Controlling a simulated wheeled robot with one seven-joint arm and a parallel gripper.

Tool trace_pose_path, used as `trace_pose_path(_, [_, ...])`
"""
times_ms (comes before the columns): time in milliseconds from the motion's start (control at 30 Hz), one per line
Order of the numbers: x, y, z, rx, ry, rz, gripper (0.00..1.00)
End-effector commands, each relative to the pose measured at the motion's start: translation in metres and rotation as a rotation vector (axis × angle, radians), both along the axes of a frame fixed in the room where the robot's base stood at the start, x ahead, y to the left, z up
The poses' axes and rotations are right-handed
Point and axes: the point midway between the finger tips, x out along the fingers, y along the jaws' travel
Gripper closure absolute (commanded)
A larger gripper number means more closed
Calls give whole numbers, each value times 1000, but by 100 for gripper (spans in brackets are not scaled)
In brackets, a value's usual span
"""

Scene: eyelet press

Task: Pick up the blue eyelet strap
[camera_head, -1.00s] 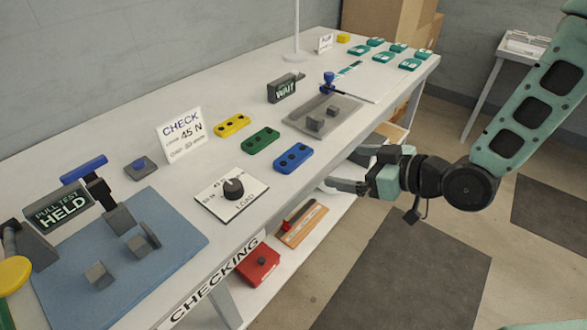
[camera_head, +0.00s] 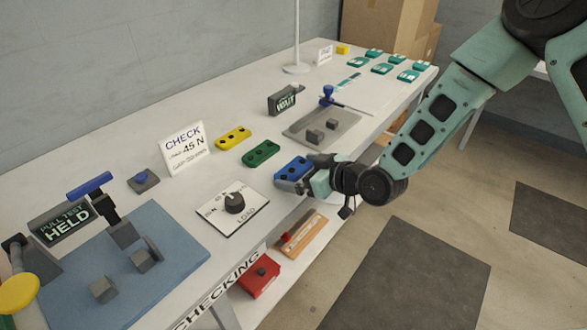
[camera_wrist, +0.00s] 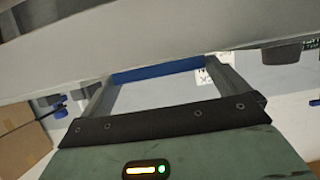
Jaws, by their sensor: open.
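The blue eyelet strap (camera_head: 291,168) lies flat on the white bench near its front edge. My gripper (camera_head: 303,173) reaches over the front edge from the right, low at the strap's right end, and hides part of it. In the wrist view a blue edge (camera_wrist: 155,72), which appears to be the strap, spans the gap between the tips of my two fingers (camera_wrist: 162,78). The fingers are apart. Whether they touch the strap I cannot tell.
A green strap (camera_head: 261,153) and a yellow strap (camera_head: 233,138) lie behind the blue one. A LOAD dial plate (camera_head: 233,211) is to the left, and a grey plate with blocks (camera_head: 322,126) to the right. A red box (camera_head: 259,276) sits below the bench top.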

Motion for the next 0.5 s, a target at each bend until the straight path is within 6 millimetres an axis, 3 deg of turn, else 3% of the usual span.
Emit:
trace_pose_path(233, [2,2,-1,0,-1,0,0])
trace_pose_path(267, [2,2,-1,0,-1,0,3])
trace_pose_path(367, [2,2,-1,0,-1,0,28])
trace_pose_path(500, [2,2,-1,0,-1,0,28])
